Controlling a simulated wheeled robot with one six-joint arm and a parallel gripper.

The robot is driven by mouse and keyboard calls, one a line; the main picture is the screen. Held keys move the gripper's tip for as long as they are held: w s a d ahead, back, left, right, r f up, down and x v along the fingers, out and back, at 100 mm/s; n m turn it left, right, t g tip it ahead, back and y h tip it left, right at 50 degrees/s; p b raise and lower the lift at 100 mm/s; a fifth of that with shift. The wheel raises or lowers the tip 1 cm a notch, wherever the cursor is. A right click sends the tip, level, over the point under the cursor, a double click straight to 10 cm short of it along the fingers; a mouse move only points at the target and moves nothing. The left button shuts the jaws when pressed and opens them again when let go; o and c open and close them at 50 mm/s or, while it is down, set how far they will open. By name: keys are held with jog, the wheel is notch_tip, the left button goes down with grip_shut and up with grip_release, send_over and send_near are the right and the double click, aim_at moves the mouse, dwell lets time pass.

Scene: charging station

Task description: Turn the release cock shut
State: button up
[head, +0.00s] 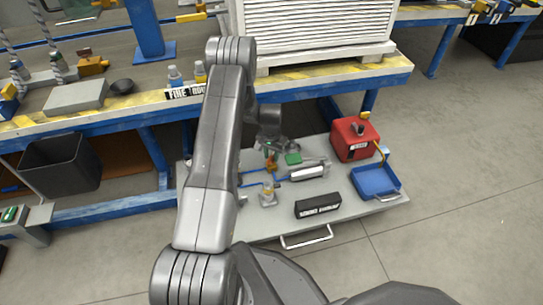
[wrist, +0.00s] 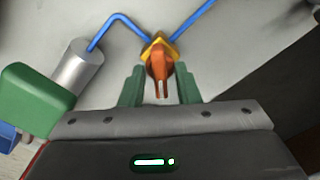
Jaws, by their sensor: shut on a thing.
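The release cock shows in the wrist view as a yellow body with an orange handle (wrist: 159,62), and blue pipes join it on both sides. My gripper (wrist: 159,88) has its green fingers on either side of the handle and is shut on it. The handle's slotted end points down the picture, toward my palm. In the head view the cock (head: 271,163) is a small orange spot on the grey shelf, partly hidden by my wrist.
A metal cylinder (wrist: 76,66) and a green block (wrist: 40,98) lie close by in the wrist view. On the shelf in the head view are a black box (head: 318,205), a red case (head: 354,138) and a blue tray (head: 376,181). The bench (head: 330,80) stands behind.

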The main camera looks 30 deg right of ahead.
aim_at(272, 156)
jog(key=m, duration=0.4)
jog(key=shift+m+b, duration=0.3)
jog(key=shift+m, duration=2.5)
jog(key=o, duration=0.6)
notch_tip(272, 156, up, 14)
jog(key=p, duration=0.4)
jog(key=shift+f, duration=0.1)
notch_tip(272, 156, down, 14)
jog(key=b, duration=0.4)
jog(key=shift+r, duration=0.2)
